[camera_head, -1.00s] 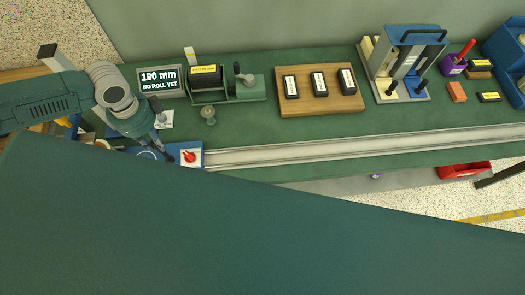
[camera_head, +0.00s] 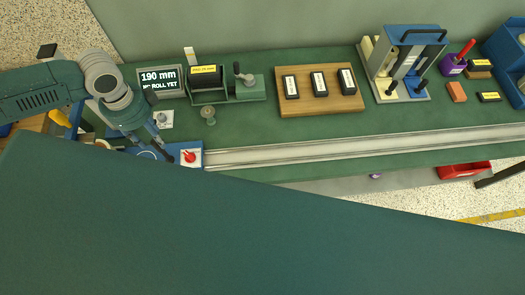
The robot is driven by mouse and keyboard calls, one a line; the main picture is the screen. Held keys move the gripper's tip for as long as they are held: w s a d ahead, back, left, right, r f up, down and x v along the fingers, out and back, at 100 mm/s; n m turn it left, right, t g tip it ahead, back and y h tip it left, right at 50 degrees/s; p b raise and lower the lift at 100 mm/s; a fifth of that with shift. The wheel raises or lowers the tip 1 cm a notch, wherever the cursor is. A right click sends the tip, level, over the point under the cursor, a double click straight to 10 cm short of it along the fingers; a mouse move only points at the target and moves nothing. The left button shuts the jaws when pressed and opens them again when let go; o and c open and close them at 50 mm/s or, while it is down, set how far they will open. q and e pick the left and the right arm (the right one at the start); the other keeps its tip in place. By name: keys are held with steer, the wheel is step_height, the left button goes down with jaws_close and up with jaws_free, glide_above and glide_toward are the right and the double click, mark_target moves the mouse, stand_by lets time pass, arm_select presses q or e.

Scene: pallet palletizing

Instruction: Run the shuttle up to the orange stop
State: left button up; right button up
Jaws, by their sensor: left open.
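The shuttle appears to be the blue carriage (camera_head: 199,148) with a white top and a red knob (camera_head: 188,157), at the left end of the pale rail (camera_head: 350,146). My left gripper (camera_head: 168,155) points down beside the knob, on its left. It is open, and I cannot tell whether its fingers touch the carriage. The rail runs right and out of the picture. I see no orange stop on the visible rail; an orange block (camera_head: 457,92) lies on the bench behind it, at the right. My right gripper is not in view.
Behind the rail stand a display (camera_head: 160,79) reading 190 mm, a green fixture (camera_head: 246,90), a wooden board (camera_head: 343,98) with three black blocks, and a blue-handled fixture (camera_head: 412,35). A red bin (camera_head: 463,170) is in front. A dark green surface hides the lower picture.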

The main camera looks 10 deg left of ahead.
arm_select(q)
steer(key=shift+r, duration=1.85)
steer(key=shift+s, duration=0.1)
